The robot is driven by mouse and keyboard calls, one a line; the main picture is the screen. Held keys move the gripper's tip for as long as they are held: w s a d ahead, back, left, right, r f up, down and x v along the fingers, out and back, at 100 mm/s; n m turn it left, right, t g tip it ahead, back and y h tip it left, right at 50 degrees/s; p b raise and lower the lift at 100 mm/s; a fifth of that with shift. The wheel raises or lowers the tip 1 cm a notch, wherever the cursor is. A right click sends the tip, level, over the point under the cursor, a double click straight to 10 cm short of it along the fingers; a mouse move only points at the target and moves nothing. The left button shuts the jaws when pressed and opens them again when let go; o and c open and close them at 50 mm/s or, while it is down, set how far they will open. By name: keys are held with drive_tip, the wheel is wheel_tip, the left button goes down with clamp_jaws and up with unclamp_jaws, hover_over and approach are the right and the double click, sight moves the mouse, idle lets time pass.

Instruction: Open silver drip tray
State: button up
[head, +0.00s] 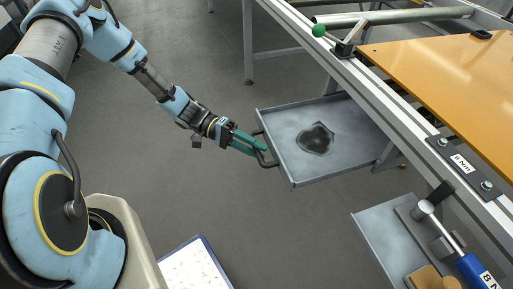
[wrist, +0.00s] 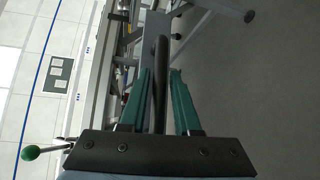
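The silver drip tray (head: 290,165) is drawn out from under the workbench in the head view. It is a shallow grey tray with a dark patch on its floor. Its dark bar handle (head: 270,161) is on the left front side. My gripper (head: 262,143) is at this handle, reaching in from the left. In the wrist view the dark handle bar (wrist: 161,75) runs between the two green fingers of my gripper (wrist: 161,85). The tray's back end is hidden under the bench.
The workbench rail (head: 365,85) runs diagonally above the tray, with a green-knobbed lever (head: 320,30) on it. An orange board (head: 440,75) lies on the bench. A lower grey shelf (head: 375,235) holds tools. The floor left of the tray is clear.

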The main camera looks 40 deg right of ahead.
drive_tip(key=shift+o, duration=1.3)
drive_tip(key=b+v, duration=0.1)
drive_tip(key=v, duration=0.9)
drive_tip(key=shift+w+a, duration=0.15)
drive_tip(key=shift+w, duration=0.2)
drive_tip(key=w+a+r+n+t+y, duration=0.25)
drive_tip(key=a+r+t, duration=0.3)
drive_tip(key=a, duration=0.45)
drive_tip(key=w+a+r+n+t+y, duration=0.15)
drive_tip(key=a+r+n+t, duration=0.35)
drive_tip(key=a, duration=0.5)
drive_tip(key=w+a+r+n+t+y, duration=0.1)
drive_tip(key=a+r+n+t+y, duration=0.15)
drive_tip(key=a+r+t, duration=0.55)
wheel_tip(320, 180, up, 15)
drive_tip(key=a+g+p, duration=0.2)
drive_tip(key=p, duration=1.4)
drive_tip(key=shift+y, duration=0.35)
